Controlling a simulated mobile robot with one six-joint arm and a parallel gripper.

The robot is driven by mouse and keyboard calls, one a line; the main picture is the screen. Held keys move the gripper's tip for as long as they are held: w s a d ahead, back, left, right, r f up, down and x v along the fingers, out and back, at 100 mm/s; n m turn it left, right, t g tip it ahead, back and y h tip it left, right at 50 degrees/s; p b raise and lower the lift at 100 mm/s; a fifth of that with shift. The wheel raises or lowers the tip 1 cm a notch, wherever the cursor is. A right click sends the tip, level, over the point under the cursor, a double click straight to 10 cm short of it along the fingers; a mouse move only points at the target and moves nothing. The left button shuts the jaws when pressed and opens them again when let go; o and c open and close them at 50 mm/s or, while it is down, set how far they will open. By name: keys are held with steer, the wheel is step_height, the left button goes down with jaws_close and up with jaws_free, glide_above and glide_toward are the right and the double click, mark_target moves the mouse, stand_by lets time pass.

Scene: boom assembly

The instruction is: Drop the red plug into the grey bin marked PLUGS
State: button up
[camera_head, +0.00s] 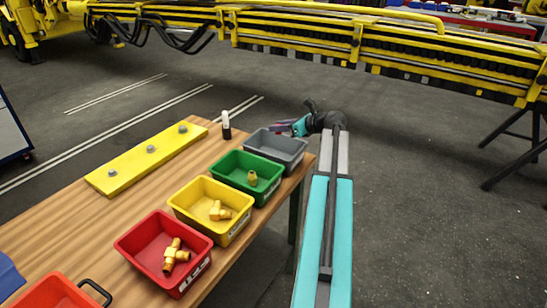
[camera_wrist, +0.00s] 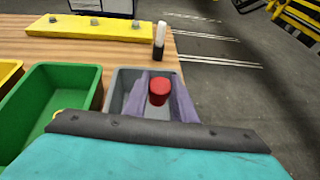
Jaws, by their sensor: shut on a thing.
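The red plug (camera_wrist: 159,91) is a small red cylinder, seen between my gripper's two purple-grey fingers in the wrist view. My gripper (camera_wrist: 160,95) is shut on it, over the grey bin (camera_wrist: 121,90). In the head view the grey bin (camera_head: 275,149) stands at the far right end of the row on the wooden table, and my gripper (camera_head: 283,127) is at its back edge. The plug cannot be made out in the head view. The bin's marking is not readable, and its floor is partly hidden by my gripper.
A green bin (camera_head: 237,175), a yellow bin (camera_head: 203,192) and a red bin (camera_head: 147,242) with brass fittings line the table (camera_head: 75,210). A yellow plate (camera_head: 130,171) lies left.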

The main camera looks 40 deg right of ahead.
steer(key=o, duration=1.1)
steer(key=shift+s, duration=0.1)
steer(key=b+v, duration=0.2)
steer(key=v, duration=1.1)
steer(key=shift+s+r, duration=0.15)
steer(key=shift+s, duration=0.15)
